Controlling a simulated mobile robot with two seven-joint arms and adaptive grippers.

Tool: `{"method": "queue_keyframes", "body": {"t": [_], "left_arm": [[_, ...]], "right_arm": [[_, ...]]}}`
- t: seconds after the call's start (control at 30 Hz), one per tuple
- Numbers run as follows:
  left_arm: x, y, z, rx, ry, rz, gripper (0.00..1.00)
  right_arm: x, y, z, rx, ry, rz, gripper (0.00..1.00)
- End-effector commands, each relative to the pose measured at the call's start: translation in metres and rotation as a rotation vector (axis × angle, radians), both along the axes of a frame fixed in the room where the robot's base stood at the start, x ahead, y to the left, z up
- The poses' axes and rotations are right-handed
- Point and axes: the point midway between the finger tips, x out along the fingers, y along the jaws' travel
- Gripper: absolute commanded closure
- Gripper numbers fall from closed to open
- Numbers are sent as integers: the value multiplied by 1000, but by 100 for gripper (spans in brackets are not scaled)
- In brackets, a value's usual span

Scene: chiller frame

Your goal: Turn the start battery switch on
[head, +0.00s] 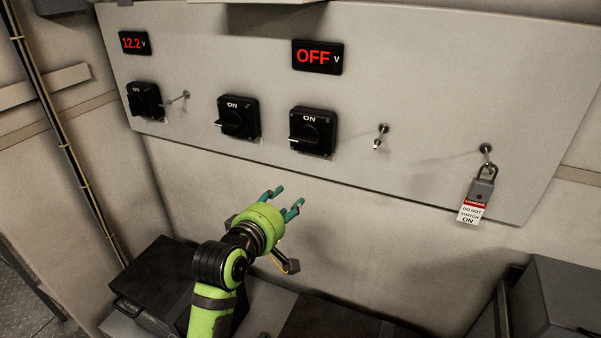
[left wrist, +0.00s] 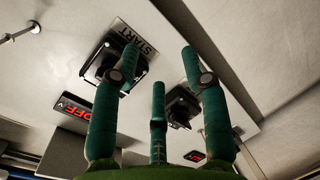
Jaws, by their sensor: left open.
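The start battery switch (head: 313,131) is the black rotary switch below the red OFF display (head: 317,57) on the wall panel. Its knob lies roughly level, with its light-marked end to the left. In the left wrist view the switch (left wrist: 100,66) sits beside a START label (left wrist: 133,37), partly behind a finger. My left gripper (head: 284,201) is open and empty, below the panel and apart from the switch, with its green fingers pointing up towards the panel. My right gripper is out of view.
Two similar switches sit to the left, a middle one (head: 238,117) and a far-left one (head: 144,100) below a 12.2 V display (head: 134,43). A padlock (head: 482,187) with a danger tag (head: 474,211) hangs at right. Dark boxes (head: 158,277) stand below.

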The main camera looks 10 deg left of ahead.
Motion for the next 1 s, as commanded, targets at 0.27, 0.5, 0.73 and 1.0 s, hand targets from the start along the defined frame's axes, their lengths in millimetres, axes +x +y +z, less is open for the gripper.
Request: {"method": "queue_keyframes", "body": {"t": [0.27,0.5,0.73,1.0], "left_arm": [[23,-2,97,-313,-170,32,55],[50,-8,102,-324,-173,31,55],[79,-13,101,-323,-173,31,55],[91,-16,99,-322,-173,31,55]], "right_arm": [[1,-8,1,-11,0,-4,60],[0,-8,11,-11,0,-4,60],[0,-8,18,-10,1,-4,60],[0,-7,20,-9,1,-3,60]]}}
